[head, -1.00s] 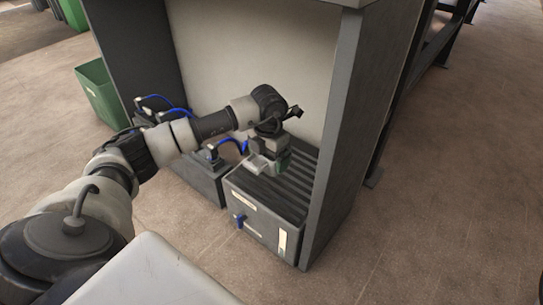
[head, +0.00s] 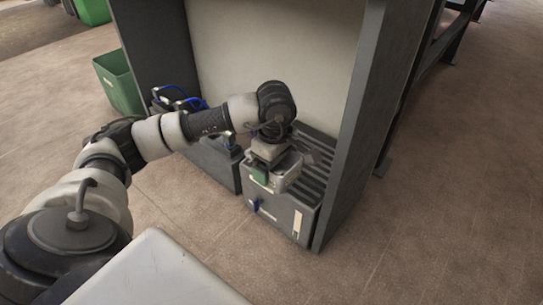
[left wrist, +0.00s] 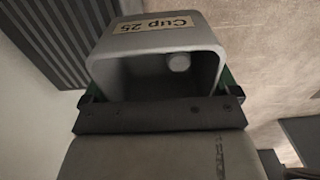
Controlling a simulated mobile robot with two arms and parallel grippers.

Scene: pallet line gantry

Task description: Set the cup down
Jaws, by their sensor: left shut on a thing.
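The cup is a grey, squarish vessel with a "Cup 25" label; it fills the upper middle of the left wrist view (left wrist: 155,40), its opening facing the camera. In the head view the cup (head: 290,167) is small and partly hidden by my gripper. My left gripper (head: 275,177) is shut on the cup, with green finger pads at its sides. It is over the front part of a dark box with a ribbed top (head: 318,165). I cannot tell whether the cup touches the ribs. My right gripper is not in view.
The box stands in a grey bay, close to its right side panel (head: 352,140). Dark units with blue cables (head: 215,155) stand to its left. A green bin (head: 118,82) stands outside. Floor on the right is clear.

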